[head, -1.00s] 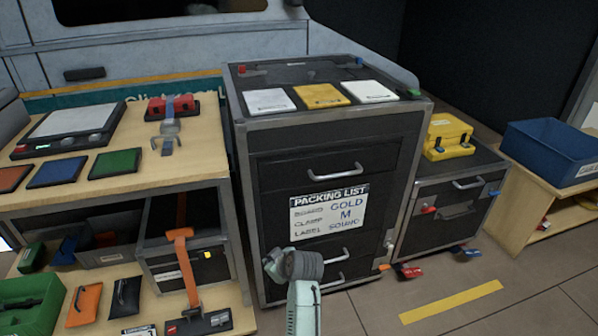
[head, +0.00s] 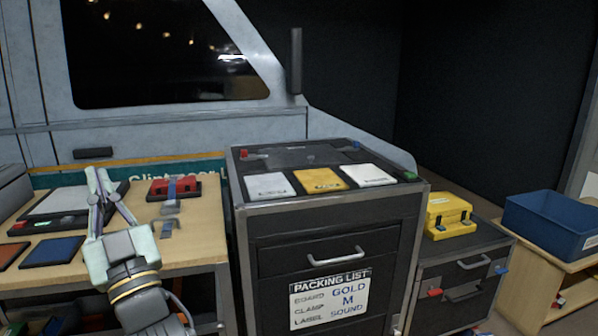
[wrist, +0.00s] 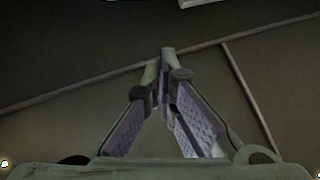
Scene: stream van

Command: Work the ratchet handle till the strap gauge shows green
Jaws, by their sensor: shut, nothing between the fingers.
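My gripper (head: 98,174) is shut and empty, raised with its tips up in front of the left workbench. In the wrist view its fingertips (wrist: 166,54) meet against a dark background. On the bench sits a red block (head: 174,187) with a grey-blue strap (head: 183,190) over it and a grey metal, handle-like piece (head: 170,228) in front. My gripper is left of these and not touching them. A bit of an orange strap (head: 177,288) shows below the bench, beside my wrist. I cannot make out a gauge or its colour.
A black drawer cabinet (head: 318,226) with a packing list (head: 328,298) stands in the middle, with white and gold plates on top. A yellow case (head: 449,215) and a blue bin (head: 555,222) are at right. Coloured plates lie on the workbench (head: 205,240).

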